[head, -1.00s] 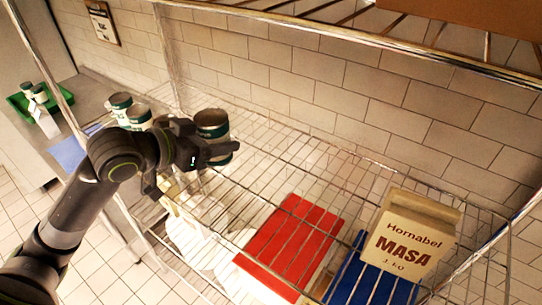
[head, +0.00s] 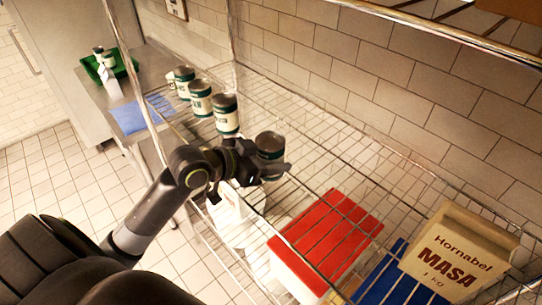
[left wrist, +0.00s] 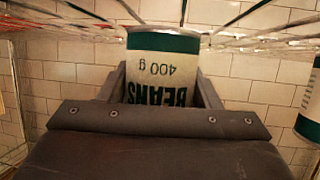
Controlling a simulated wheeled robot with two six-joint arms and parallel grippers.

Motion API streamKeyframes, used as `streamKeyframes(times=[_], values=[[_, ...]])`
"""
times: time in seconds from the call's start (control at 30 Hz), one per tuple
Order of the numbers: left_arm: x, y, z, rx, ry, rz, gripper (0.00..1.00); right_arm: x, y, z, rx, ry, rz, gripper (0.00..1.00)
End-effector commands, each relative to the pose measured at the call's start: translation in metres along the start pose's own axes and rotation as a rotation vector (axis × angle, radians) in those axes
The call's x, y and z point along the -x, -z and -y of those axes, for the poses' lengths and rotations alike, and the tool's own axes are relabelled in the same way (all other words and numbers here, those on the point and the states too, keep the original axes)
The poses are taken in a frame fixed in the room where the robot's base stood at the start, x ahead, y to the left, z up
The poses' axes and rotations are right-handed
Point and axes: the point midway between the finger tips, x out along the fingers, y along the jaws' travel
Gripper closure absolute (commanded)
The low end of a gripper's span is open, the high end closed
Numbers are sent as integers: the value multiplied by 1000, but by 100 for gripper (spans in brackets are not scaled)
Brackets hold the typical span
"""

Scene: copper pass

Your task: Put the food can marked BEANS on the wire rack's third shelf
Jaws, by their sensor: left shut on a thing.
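The BEANS can (head: 270,146), with a dark green top and pale label, is in my left gripper (head: 272,170). In the left wrist view, the can (left wrist: 162,75) shows "BEANS 400 g" upside down between the fingers. My left gripper is shut around it. The can is upright, over a wire shelf of the rack (head: 340,150); I cannot tell whether its base touches the wires. My right gripper is not in view.
Similar cans (head: 226,114) stand in a row left of the held can. A MASA bag (head: 458,252) stands at the right. Red (head: 330,235) and blue (head: 392,285) lids show below the wires. Shelf space between can and bag is clear. A higher shelf edge (head: 440,30) crosses above.

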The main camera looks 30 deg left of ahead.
Motion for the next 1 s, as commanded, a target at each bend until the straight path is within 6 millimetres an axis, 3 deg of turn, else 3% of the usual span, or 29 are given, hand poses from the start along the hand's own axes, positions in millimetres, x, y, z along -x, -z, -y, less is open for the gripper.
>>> streamKeyframes(times=[0.17, 0.2, 0.37, 0.73, 1.0], values=[[-1, -2, 0, -1, -1, -3, 80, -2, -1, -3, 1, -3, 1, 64], [-1, -2, 0, 0, 0, 0, 40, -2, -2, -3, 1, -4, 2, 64], [-1, -2, 0, 0, 0, 0, 21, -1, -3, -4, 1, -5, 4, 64], [2, 1, 0, -2, 1, 1, 21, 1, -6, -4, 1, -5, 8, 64], [27, 0, 1, -7, 2, 2, 21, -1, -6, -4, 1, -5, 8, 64]])
